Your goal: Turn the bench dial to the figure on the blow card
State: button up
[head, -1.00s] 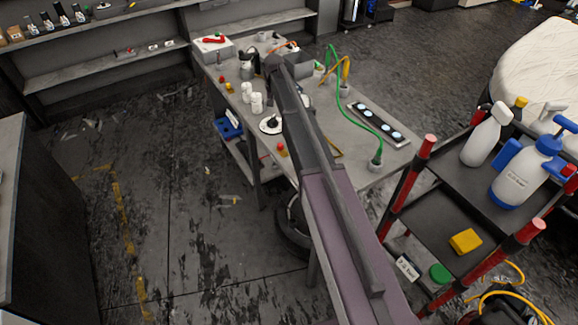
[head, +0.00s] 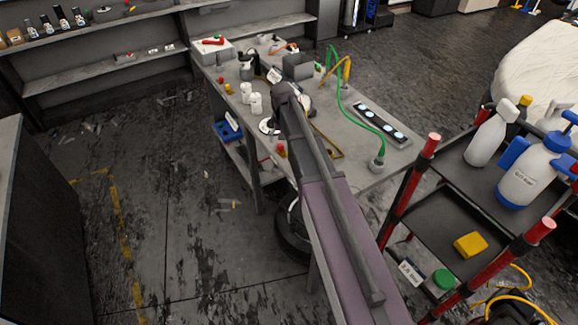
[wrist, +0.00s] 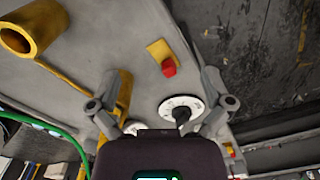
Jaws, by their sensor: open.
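The bench dial, a white disc with marks around a black knob (wrist: 182,114), lies on the grey bench in the wrist view, beside my right finger. In the head view only the left part of the white disc (head: 266,126) shows past my arm. My gripper (wrist: 160,100) is open, with its fingers spread and nothing between them; the dial is right of the middle of the gap. I cannot tell whether a finger touches the knob.
White cups (head: 256,103), a green hose (head: 357,118) and a black strip with round lights (head: 382,124) are on the bench. The trolley (head: 440,195) with spray bottles stands close on the right.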

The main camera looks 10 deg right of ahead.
jog(key=s+f+b, duration=0.2)
jog(key=s, duration=0.7)
jog(key=shift+s+f+n, duration=0.2)
jog(key=shift+f+n, duration=0.15)
jog(key=shift+n, duration=0.05)
jog(key=s+n, duration=0.1)
jog(key=s, duration=1.2)
jog(key=shift+s, duration=0.4)
jog(key=shift+a, duration=0.1)
jog(key=shift+c, duration=0.2)
